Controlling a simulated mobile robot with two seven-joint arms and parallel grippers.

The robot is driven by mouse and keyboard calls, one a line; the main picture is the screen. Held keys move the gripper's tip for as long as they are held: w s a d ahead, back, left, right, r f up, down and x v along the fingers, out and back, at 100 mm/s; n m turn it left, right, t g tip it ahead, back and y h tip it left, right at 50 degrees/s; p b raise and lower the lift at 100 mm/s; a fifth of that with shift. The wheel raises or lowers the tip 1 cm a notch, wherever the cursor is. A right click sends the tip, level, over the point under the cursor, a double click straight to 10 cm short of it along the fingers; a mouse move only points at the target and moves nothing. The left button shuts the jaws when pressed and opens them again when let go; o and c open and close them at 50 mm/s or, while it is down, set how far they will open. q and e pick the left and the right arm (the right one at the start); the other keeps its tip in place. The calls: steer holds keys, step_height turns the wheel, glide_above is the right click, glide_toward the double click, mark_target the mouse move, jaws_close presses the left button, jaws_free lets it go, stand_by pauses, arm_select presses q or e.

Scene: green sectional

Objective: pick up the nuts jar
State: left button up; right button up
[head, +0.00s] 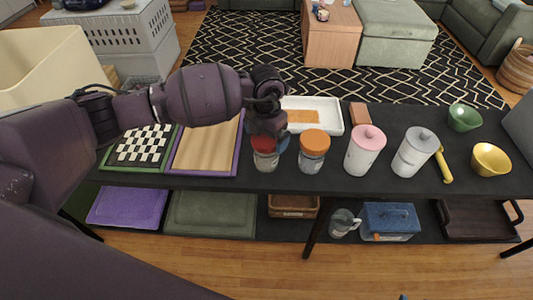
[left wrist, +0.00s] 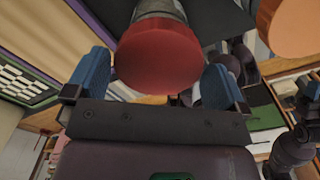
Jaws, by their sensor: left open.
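A glass jar with a red lid (head: 266,161) stands upright on the black table. Its pale contents show, but I cannot read a label. A second jar, with an orange lid (head: 313,152), stands just right of it. I cannot tell by label which one holds nuts. My left gripper (head: 268,138) is open over the red-lidded jar and hides part of its top. In the left wrist view the red lid (left wrist: 158,58) lies between the two blue fingers, with a gap on each side. Only a small blue tip at the head view's bottom edge may be my right gripper.
A pink-lidded canister (head: 364,152) and a grey-lidded canister (head: 414,153) stand to the right. A purple-edged board (head: 205,150) and a checkered board (head: 142,147) lie left. A white tray (head: 335,118) is behind the jars. A lower shelf holds baskets and boxes.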

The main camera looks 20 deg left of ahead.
arm_select(q)
step_height(320, 180, down, 3)
steer(key=shift+w+r, duration=0.1)
steer(key=shift+f, duration=0.35)
arm_select(e)
steer(key=shift+f, duration=0.2)
arm_select(q)
steer(key=shift+c, duration=0.5)
steer(key=c, duration=0.7)
arm_select(e)
steer(key=shift+d, duration=0.1)
arm_select(q)
steer(key=shift+r, duration=0.1)
step_height(320, 180, up, 20)
steer(key=m, duration=0.5)
steer(key=shift+m, duration=0.3)
arm_select(e)
steer(key=shift+s+d+f+g, duration=0.1)
steer(key=shift+s+f+g, duration=0.2)
steer(key=shift+s+f, duration=0.45)
